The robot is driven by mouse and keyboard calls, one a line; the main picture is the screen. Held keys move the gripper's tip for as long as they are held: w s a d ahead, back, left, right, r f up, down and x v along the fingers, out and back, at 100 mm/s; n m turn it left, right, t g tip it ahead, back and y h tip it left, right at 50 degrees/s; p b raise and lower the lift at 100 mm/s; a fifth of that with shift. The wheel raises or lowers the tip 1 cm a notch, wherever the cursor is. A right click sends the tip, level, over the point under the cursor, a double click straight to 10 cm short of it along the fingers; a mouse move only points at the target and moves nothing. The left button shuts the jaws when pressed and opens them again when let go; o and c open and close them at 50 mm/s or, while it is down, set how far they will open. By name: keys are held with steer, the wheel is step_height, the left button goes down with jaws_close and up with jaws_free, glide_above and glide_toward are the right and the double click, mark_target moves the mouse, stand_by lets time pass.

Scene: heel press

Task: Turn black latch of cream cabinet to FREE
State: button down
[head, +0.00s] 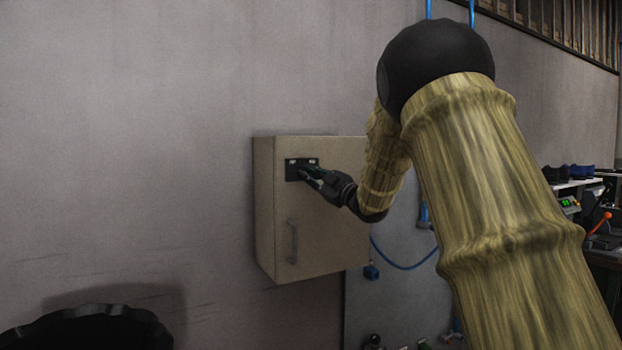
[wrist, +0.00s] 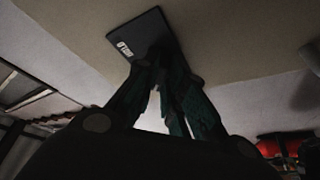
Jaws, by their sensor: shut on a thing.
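The cream cabinet (head: 330,235) hangs on the grey wall at the middle of the head view, its door closed. A black plate (head: 292,168) with small white lettering sits high on its front; the plate also shows in the wrist view (wrist: 125,33). The black latch is at this plate, mostly hidden by my fingers, so its angle cannot be told. My gripper (head: 308,173) is at the plate from the right, its fingers shut on the latch. In the wrist view my dark green fingers (wrist: 160,80) meet at the plate. The lettering is too small to read surely.
A grey handle (head: 292,242) is lower on the cabinet door. A blue hose (head: 405,266) hangs on a panel right of the cabinet. A bench with machines (head: 590,225) stands at the far right. A dark round object (head: 85,330) is at the lower left.

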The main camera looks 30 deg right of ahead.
steer(key=shift+f, duration=0.1)
steer(key=c, duration=1.5)
jaws_free()
steer(key=shift+d, duration=0.1)
steer(key=v, duration=1.2)
steer(key=shift+f, duration=0.1)
